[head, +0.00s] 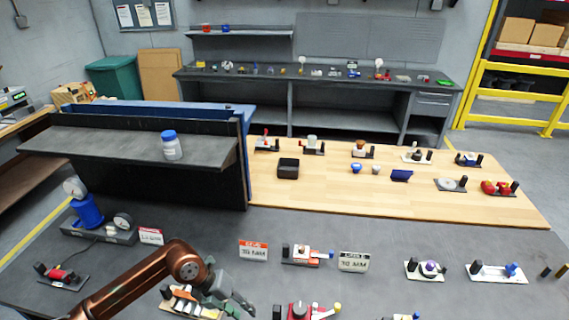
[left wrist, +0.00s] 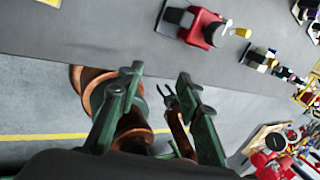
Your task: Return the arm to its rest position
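My left arm (head: 150,280) is copper-coloured and reaches in from the bottom left of the head view, low over the front of the grey table. My left gripper (head: 238,298) is near the bottom edge, close to small fixtures. In the left wrist view its two green fingers (left wrist: 158,82) stand apart with no object held between them. Behind them, copper arm parts of mine (left wrist: 90,90) show over the grey floor. A small dark forked end (left wrist: 168,97) shows between the fingers, too small to read clearly. The head view does not show my right gripper.
A blue valve actuator (head: 88,212) with gauges stands at left. A dark shelf (head: 110,145) carries a blue-capped jar (head: 171,146). Several fixtures stand on the wooden top (head: 320,195).

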